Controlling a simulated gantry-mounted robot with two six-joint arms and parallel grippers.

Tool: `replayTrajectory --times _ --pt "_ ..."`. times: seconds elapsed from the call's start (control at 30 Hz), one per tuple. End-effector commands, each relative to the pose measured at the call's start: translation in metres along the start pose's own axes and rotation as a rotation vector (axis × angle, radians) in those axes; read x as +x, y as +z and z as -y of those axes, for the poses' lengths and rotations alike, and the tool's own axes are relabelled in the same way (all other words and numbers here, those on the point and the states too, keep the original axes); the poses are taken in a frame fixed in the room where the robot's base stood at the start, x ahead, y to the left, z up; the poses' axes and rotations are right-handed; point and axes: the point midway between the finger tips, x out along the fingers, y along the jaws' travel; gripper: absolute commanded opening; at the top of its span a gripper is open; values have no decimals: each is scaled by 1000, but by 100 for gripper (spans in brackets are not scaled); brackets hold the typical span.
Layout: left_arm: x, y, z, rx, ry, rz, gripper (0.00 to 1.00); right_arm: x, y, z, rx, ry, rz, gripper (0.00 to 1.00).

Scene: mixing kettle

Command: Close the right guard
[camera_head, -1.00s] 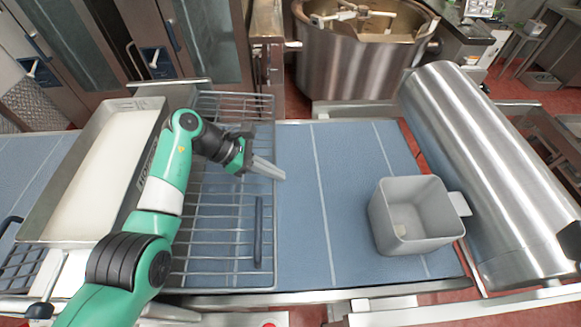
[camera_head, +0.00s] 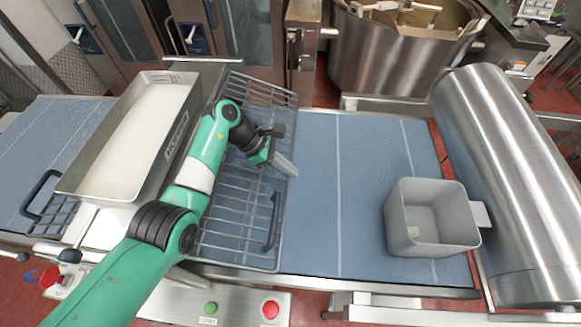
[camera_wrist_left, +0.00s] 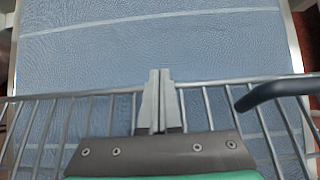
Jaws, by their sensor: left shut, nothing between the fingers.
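The right guard (camera_head: 237,205) is a wire grille on the right side of the trough, spread above the blue belt. Its dark handle (camera_head: 273,222) is on its outer edge, near the front. In the left wrist view the guard's rail (camera_wrist_left: 215,84) crosses behind the fingers and the handle (camera_wrist_left: 275,91) is to their right. My left gripper (camera_head: 285,165) is shut and empty at the guard's outer edge. Its fingertips (camera_wrist_left: 160,74) reach past the rail; I cannot tell whether they touch it. My left arm hides part of the guard. My right gripper is not in view.
A metal trough of pale dough (camera_head: 135,130) stands left of the guard. The left guard's handle (camera_head: 40,195) shows at far left. A grey bin (camera_head: 430,225) stands on the blue belt (camera_head: 365,160) at right, beside a steel cylinder (camera_head: 510,180). Green (camera_head: 210,308) and red (camera_head: 270,310) buttons are in front.

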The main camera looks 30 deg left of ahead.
Motion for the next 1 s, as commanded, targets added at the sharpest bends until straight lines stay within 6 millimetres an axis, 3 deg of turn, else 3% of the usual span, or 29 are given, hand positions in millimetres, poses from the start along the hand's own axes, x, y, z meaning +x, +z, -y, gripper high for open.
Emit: replayTrajectory --times 0.17,0.3,0.37,0.5,0.7,1.0 --pt "-12 13 0 0 1 0 0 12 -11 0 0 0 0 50" --pt "-36 37 0 -3 4 0 0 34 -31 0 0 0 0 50" --pt "-35 44 -1 0 7 1 0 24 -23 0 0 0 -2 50" --pt "-54 76 -1 1 7 1 0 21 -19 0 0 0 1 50" --pt "-73 106 -1 -2 5 0 0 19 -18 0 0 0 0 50" --pt "-78 114 0 29 3 0 0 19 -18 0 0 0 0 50"
